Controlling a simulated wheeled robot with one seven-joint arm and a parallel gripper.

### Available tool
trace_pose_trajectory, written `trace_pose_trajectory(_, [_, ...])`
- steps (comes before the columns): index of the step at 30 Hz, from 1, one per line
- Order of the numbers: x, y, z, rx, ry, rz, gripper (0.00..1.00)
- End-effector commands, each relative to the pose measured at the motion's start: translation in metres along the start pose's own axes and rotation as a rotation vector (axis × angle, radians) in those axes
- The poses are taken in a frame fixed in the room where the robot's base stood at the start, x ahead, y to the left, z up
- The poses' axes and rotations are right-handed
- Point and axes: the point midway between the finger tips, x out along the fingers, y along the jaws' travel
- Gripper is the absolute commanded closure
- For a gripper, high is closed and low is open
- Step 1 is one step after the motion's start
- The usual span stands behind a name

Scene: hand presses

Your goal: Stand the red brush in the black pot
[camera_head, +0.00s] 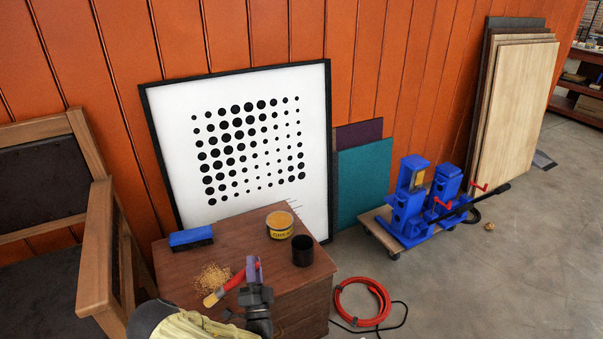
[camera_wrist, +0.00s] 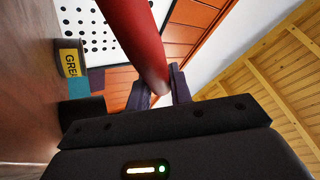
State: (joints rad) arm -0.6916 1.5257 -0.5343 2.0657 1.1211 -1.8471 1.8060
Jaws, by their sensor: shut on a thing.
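The red brush (camera_head: 235,281) is held at an angle over the brown cabinet top, its pale end toward the lower left in the head view. My gripper (camera_head: 254,268) is shut on its red handle, which also shows between the fingers in the wrist view (camera_wrist: 140,45). The black pot (camera_head: 302,252) stands upright on the cabinet top near its right edge, to the right of my gripper and apart from it. It also shows as a dark shape at the left of the wrist view (camera_wrist: 82,107). The pot's inside is too dark to make out.
A yellow grease tin (camera_head: 280,225) stands just behind the pot. A blue brush (camera_head: 191,238) and a sawdust pile (camera_head: 212,277) lie on the cabinet top (camera_head: 240,244). A wooden chair (camera_head: 97,245) is at the left. A framed dotted board (camera_head: 308,90) leans behind.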

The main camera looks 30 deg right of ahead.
Motion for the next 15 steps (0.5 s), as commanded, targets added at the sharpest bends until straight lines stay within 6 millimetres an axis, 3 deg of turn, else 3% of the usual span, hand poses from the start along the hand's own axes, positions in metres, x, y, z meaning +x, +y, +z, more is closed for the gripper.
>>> trace_pose_trajectory(8, [0.007,0.001,-0.003,-0.038,0.023,0.004,1.00])
trace_pose_trajectory(15, [0.038,0.003,-0.019,-0.227,0.109,0.029,1.00])
